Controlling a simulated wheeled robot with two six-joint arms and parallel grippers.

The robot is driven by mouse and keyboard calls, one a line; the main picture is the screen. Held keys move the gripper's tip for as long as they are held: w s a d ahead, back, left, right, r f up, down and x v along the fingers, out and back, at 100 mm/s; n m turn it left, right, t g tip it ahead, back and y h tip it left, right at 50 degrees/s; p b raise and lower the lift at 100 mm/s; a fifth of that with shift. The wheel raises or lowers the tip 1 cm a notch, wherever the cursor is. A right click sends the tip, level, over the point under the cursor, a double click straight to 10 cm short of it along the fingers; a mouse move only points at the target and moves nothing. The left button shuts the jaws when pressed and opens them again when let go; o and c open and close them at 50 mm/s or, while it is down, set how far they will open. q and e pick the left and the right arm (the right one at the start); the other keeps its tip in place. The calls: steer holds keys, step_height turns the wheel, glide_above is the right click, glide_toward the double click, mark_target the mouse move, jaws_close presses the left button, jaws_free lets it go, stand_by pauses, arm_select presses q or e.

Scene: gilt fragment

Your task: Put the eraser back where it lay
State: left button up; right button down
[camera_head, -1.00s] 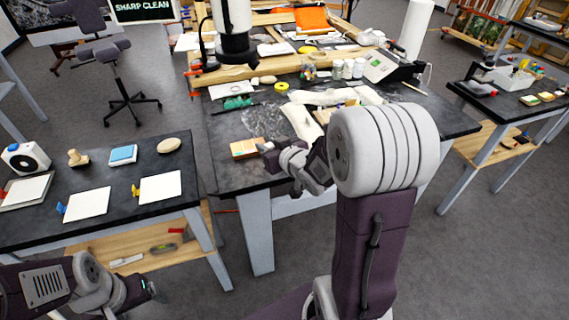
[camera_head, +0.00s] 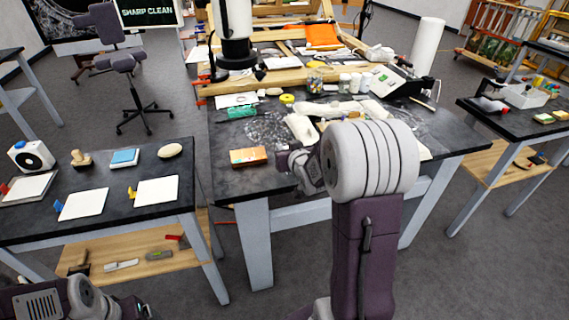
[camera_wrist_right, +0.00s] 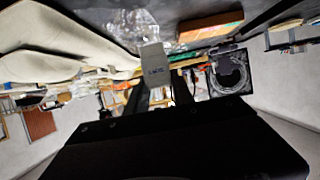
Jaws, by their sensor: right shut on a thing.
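My right gripper (camera_wrist_right: 155,80) is shut on a small whitish-grey block with dark lettering, which looks like the eraser (camera_wrist_right: 153,58). The block stands out past the fingertips in the right wrist view. In the head view the right gripper (camera_head: 287,160) is over the front of the middle table, just right of an orange box (camera_head: 248,157). My arm and wrist hide much of it there, and I cannot make out the eraser. My left gripper (camera_head: 138,308) shows only partly at the bottom left, and its fingers are unclear.
The middle table (camera_head: 228,182) holds pale cloth (camera_head: 300,127), a green tool (camera_head: 240,111), jars (camera_head: 350,83) and a tilted-screen device (camera_head: 385,82). The left table holds white cards (camera_head: 84,204), a blue-topped block (camera_head: 125,157) and an oval stone (camera_head: 170,151). Bare tabletop lies around the orange box.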

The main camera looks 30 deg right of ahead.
steer(key=shift+w+f, duration=0.25)
steer(key=shift+w, duration=0.2)
step_height(320, 180, down, 4)
steer(key=shift+r+b, duration=0.25)
steer(key=shift+b, duration=0.3)
steer(key=shift+f, duration=0.3)
steer(key=shift+f, duration=0.1)
steer(key=c, duration=1.1)
jaws_free()
